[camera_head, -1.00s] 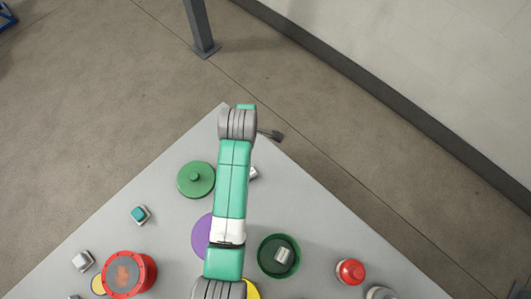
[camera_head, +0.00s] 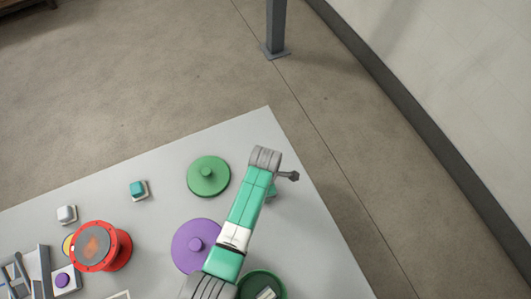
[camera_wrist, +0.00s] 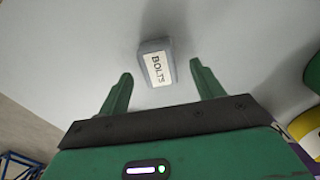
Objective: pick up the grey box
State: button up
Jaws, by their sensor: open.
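The grey box (camera_wrist: 152,47) shows in the wrist view, with a white label reading BOLTS. It rests on the pale grey table top. My gripper (camera_wrist: 161,69) is open, with its two green fingers apart. The box appears between and just beyond the fingertips, and no finger touches it. In the head view my arm covers the spot, and I cannot make out this box there.
On the table are a green disc (camera_head: 208,176) with a knob, a purple disc (camera_head: 190,247), a green round tray (camera_head: 277,283) holding a light block, a red-rimmed drum (camera_head: 118,248) and a teal button block (camera_head: 138,189). The far table corner is clear.

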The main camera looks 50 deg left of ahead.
notch_tip(320, 180, down, 3)
jog(key=shift+f+b, duration=0.2)
jog(key=shift+b, duration=0.5)
jog(key=shift+r, duration=0.1)
jog(key=shift+w, duration=0.1)
jog(key=c, duration=1.1)
notch_tip(320, 180, up, 10)
jog(key=p, duration=0.6)
jog(key=shift+c, duration=0.2)
